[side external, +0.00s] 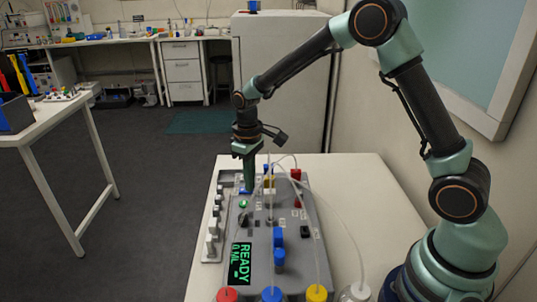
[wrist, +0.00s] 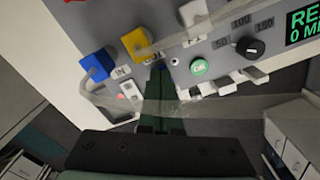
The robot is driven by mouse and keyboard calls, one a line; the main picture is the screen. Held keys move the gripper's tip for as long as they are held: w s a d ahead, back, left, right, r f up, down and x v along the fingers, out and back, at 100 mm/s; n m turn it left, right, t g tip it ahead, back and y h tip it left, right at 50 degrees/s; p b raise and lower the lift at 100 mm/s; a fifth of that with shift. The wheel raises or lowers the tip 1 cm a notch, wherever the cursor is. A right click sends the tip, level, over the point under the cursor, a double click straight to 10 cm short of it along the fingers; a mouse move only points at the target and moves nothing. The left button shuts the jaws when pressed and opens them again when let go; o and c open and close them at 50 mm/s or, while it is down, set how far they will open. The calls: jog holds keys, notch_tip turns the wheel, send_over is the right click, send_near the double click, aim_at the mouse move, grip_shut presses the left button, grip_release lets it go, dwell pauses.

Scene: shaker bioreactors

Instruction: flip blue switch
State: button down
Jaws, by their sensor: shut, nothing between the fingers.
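My gripper (side external: 249,187) points down at the far left corner of the grey control box (side external: 262,212). Its green fingers are shut with nothing between them. A small blue part (side external: 244,191), which looks like the blue switch, shows right at the fingertips. In the wrist view the fingertips (wrist: 160,72) reach the box edge, between a yellow block (wrist: 135,42) and a green button (wrist: 200,68). The fingers mostly hide the blue part there, so I cannot tell its position or whether they touch it.
A larger blue block (wrist: 95,65) stands beyond the yellow one. A black knob (side external: 244,220) and a lit READY display (side external: 240,264) lie nearer. White pieces (side external: 211,228) line the left edge. Clear tubes (side external: 345,230) arch over the box. The table's right side (side external: 365,190) is mostly clear.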

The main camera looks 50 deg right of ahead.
jog(key=shift+f, duration=0.1)
jog(key=shift+r, duration=3.55)
jog(key=s+d+r+m+t, duration=0.1)
jog(key=s+r+t, duration=0.1)
jog(key=s+r, duration=0.3)
jog(key=s+d+r+m+t, duration=0.1)
jog(key=s+r+m+t, duration=0.1)
jog(key=s, duration=0.9)
notch_tip(320, 180, up, 3)
jog(key=shift+s+d+f+t, duration=0.1)
jog(key=shift+s+d+t, duration=0.3)
jog(key=shift+t, duration=0.4)
